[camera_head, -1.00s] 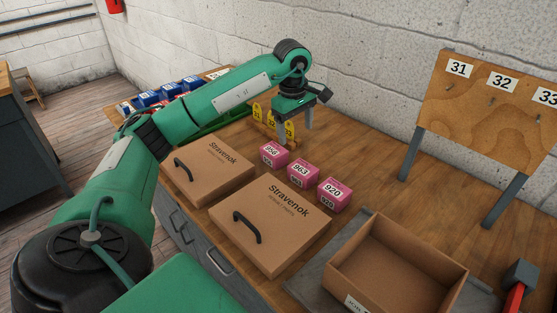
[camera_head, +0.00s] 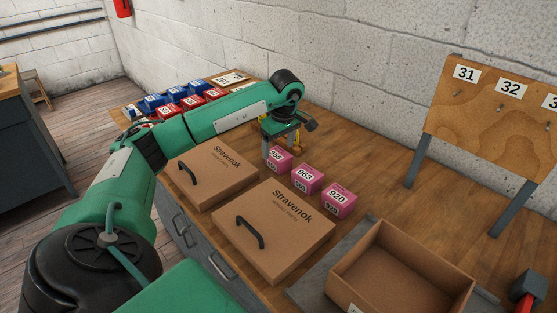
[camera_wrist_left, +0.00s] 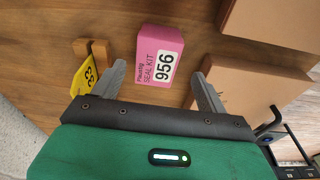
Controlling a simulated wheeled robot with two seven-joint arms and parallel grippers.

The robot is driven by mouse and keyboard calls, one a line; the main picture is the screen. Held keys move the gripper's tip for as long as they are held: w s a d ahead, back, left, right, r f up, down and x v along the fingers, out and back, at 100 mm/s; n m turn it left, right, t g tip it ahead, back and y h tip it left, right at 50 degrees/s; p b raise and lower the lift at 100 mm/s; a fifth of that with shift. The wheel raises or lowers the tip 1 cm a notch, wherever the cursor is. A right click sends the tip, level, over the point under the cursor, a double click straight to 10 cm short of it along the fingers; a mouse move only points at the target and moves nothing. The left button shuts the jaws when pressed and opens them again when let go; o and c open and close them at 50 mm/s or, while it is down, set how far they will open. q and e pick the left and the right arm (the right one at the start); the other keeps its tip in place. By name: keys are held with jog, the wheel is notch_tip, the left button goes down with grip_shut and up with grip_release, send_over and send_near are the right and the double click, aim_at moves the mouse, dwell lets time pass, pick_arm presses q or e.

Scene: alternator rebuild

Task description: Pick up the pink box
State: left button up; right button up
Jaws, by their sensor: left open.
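Three pink boxes stand in a row on the workbench: 956 (camera_head: 278,159), 963 (camera_head: 307,179) and 920 (camera_head: 338,199). My left gripper (camera_head: 281,144) is open and points down at the pink box 956, the farthest left of the row. In the left wrist view, box 956 (camera_wrist_left: 159,56), labelled "SEAL KIT", shows beyond and between the two open fingers (camera_wrist_left: 162,85). The fingers hold nothing. I cannot tell whether they touch the box. My right gripper is not in view.
Two closed brown Stravenok boxes (camera_head: 272,228) lie in front of the row. A yellow tag numbered 33 (camera_wrist_left: 84,77) stands close beside the left finger. An open cardboard box (camera_head: 403,268) is at the right.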

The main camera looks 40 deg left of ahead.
aim_at(278, 154)
pick_arm(q)
jog(key=f, duration=0.4)
jog(key=shift+w+a+f+p, duration=0.15)
jog(key=shift+w+a+p, duration=0.1)
jog(key=shift+a+p, duration=0.1)
jog(key=c, duration=1)
jog(key=shift+c, duration=0.2)
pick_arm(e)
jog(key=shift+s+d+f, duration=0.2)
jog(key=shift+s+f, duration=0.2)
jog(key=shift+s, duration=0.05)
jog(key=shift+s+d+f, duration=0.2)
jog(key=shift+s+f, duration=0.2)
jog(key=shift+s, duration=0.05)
